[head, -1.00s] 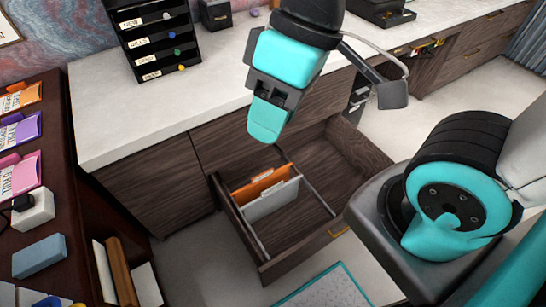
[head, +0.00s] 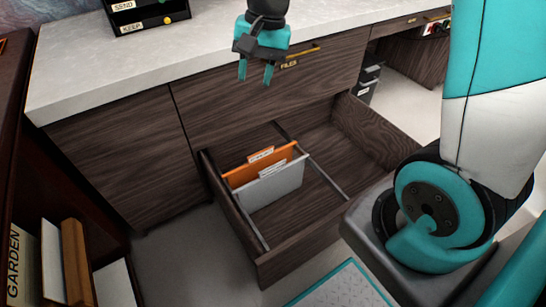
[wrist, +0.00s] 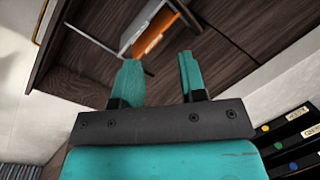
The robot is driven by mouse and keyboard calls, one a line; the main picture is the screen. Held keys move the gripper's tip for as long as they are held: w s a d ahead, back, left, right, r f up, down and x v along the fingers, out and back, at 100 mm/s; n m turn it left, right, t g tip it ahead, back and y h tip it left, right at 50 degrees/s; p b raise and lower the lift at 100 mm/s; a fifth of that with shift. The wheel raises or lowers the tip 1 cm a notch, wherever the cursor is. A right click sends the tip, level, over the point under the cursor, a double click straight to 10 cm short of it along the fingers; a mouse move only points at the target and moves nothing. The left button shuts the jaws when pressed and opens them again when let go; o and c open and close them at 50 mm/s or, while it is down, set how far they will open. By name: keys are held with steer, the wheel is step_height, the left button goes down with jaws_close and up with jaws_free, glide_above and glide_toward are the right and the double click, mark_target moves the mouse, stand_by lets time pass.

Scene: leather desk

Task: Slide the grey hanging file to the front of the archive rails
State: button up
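The grey hanging file (head: 272,188) hangs on the archive rails (head: 320,174) in the open drawer, just in front of an orange hanging file (head: 240,176). Both have white label tabs and sit in the rear part of the rails. In the wrist view the orange file (wrist: 160,25) shows with a strip of the grey file (wrist: 126,30) beside it. My gripper (head: 256,82) is above and behind the files, in front of the cabinet face near the counter edge. It points down, open and empty, its two teal fingers apart. It also shows open in the wrist view (wrist: 158,78).
The drawer (head: 262,265) is pulled out, its front part empty. A white counter (head: 200,60) lies above, with a black labelled letter rack (head: 148,14) on it. A dark shelf with books (head: 75,262) stands at left. A teal-edged mat (head: 345,288) lies on the floor.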

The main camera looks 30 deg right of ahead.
mark_target(272, 168)
steer(key=w+d+f+m+b, duration=0.3)
steer(key=d+f+b, duration=0.1)
steer(key=f, duration=0.6)
steer(key=w+d+f+m+b, duration=0.4)
steer(key=f+b, duration=0.3)
steer(key=f, duration=0.3)
steer(key=w+d+f+m+h+b, duration=0.1)
steer(key=w+d+f+m+b, duration=0.2)
steer(key=f, duration=0.7)
steer(key=shift+w+d+f+m+b, duration=0.35)
steer(key=shift+d+m+b, duration=0.35)
steer(key=shift+b, duration=0.45)
steer(key=shift+s+d, duration=0.1)
steer(key=f+b, duration=0.2)
steer(key=f, duration=0.3)
steer(key=a+f+b, duration=0.1)
steer(key=f+b, duration=0.2)
steer(key=f, duration=0.3)
steer(key=a+f+b, duration=0.1)
steer(key=f+b, duration=0.2)
steer(key=f, duration=0.3)
steer(key=shift+f, duration=0.2)
jaws_close()
steer(key=shift+a, duration=0.15)
